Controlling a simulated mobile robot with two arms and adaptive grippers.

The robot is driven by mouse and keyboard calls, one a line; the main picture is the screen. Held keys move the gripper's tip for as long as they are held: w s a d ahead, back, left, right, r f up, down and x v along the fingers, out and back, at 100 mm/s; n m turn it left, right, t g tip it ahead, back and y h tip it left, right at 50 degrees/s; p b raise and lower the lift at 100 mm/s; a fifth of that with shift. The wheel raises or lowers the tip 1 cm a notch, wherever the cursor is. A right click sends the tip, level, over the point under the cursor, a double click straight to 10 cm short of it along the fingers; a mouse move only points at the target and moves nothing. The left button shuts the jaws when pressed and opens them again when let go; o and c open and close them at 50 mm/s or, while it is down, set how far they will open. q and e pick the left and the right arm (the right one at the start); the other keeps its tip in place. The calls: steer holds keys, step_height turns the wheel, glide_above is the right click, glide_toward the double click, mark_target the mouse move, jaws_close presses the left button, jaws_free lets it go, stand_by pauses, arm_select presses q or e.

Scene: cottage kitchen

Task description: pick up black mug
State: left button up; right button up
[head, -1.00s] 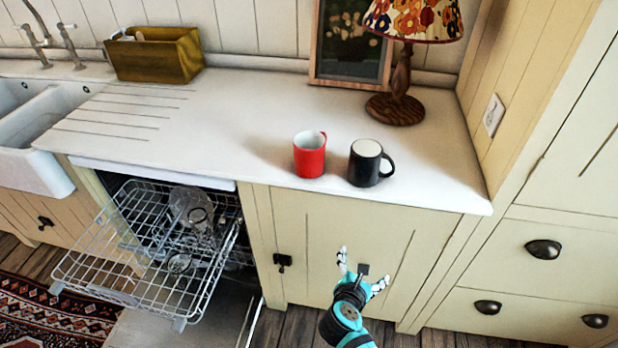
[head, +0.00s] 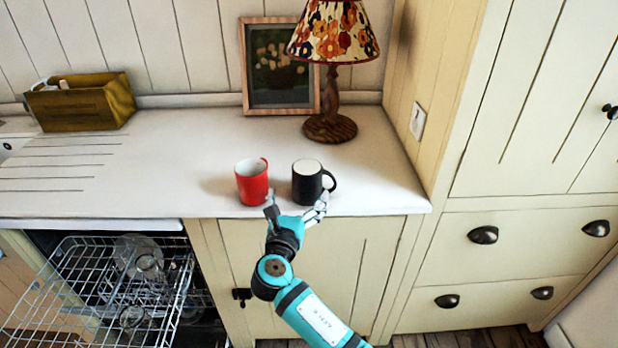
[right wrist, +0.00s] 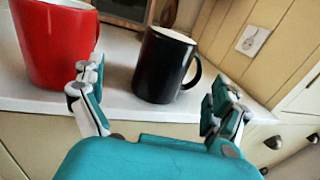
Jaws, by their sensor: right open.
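The black mug (head: 306,184) with a white inside stands upright on the white counter near its front edge, its handle to the right. In the right wrist view the black mug (right wrist: 161,68) shows beyond and between the open fingers. My right gripper (head: 296,208) is open and empty at the counter's front edge, just in front of the mug and apart from it. The right gripper's fingers (right wrist: 158,108) also show in the right wrist view. The red mug (head: 252,182) stands upright to the left of the black mug, close to the left finger. My left gripper is not in view.
A lamp (head: 331,110) with a wooden base and a framed picture (head: 281,70) stand behind the mugs. A wooden caddy (head: 82,103) is at the back left. An open dishwasher rack (head: 90,300) juts out below left. The counter left of the red mug is clear.

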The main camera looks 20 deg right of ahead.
mark_target(303, 185)
steer(key=shift+w+d, duration=0.35)
steer(key=shift+w, duration=0.15)
steer(key=x, duration=0.3)
steer(key=p+x, duration=0.1)
steer(key=shift+d+r, duration=0.35)
steer(key=shift+w+d, duration=0.15)
steer(key=shift+w, duration=0.2)
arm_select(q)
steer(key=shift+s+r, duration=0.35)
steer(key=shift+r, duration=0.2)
arm_select(e)
steer(key=shift+s, duration=0.1)
steer(key=shift+c, duration=0.3)
steer(key=c, duration=1.5)
steer(key=shift+r, duration=0.1)
